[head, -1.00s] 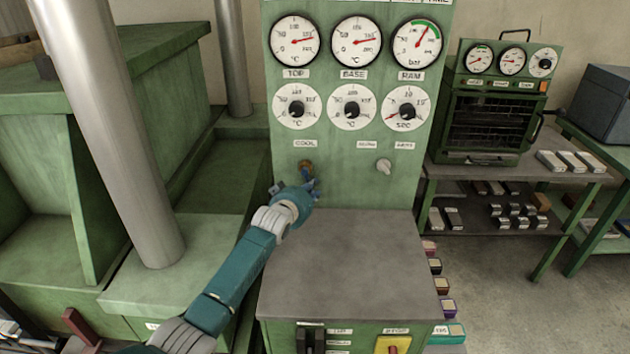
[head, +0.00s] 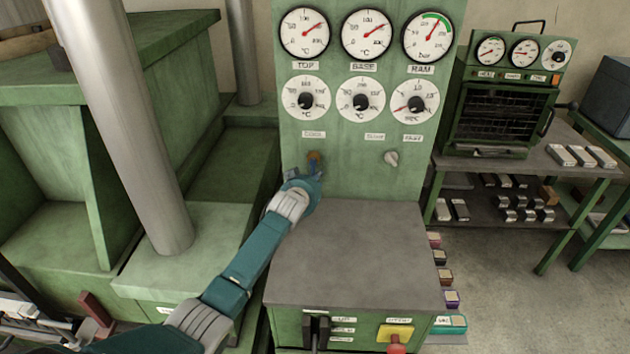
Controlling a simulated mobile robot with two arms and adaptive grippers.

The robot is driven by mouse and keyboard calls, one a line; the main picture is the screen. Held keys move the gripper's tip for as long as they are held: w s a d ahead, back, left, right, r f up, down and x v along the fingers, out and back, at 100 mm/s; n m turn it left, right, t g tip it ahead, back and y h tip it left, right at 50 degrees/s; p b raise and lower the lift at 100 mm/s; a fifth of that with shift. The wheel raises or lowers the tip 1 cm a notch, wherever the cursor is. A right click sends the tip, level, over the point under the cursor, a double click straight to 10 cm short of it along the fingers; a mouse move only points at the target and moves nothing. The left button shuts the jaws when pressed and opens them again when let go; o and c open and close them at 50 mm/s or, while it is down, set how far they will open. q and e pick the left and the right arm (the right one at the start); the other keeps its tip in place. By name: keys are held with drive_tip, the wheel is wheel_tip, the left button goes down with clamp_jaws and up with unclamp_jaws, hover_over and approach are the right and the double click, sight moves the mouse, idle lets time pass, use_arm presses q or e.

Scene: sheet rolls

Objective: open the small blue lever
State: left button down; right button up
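A brass-coloured valve fitting (head: 315,157) sticks out of the green panel (head: 350,180) below the left label. Small blue parts show just under it, right at my fingertips; I cannot clearly separate the blue lever from my fingers. My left gripper (head: 306,175) reaches up from the lower left and is at the fitting, its teal body hiding part of that spot. Its fingers are small and partly hidden, so I cannot tell whether they are open, shut or touching the lever. My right gripper is not in view.
A white knob (head: 391,158) sits to the right on the same panel, below dials and gauges. A grey-topped cabinet (head: 350,250) juts out below, with a red button (head: 396,344) in front. A steel column (head: 125,130) stands at left.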

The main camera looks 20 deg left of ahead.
use_arm(q)
drive_tip(key=shift+a+r, duration=0.2)
drive_tip(key=shift+a, duration=0.05)
drive_tip(key=c, duration=1.7)
unclamp_jaws()
drive_tip(key=shift+o, duration=0.4)
drive_tip(key=shift+w+f, duration=0.1)
drive_tip(key=shift+f, duration=0.15)
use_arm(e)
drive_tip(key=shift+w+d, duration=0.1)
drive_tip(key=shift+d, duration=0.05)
use_arm(q)
drive_tip(key=shift+f, duration=0.1)
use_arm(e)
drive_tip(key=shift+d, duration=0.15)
use_arm(q)
drive_tip(key=v, duration=1.2)
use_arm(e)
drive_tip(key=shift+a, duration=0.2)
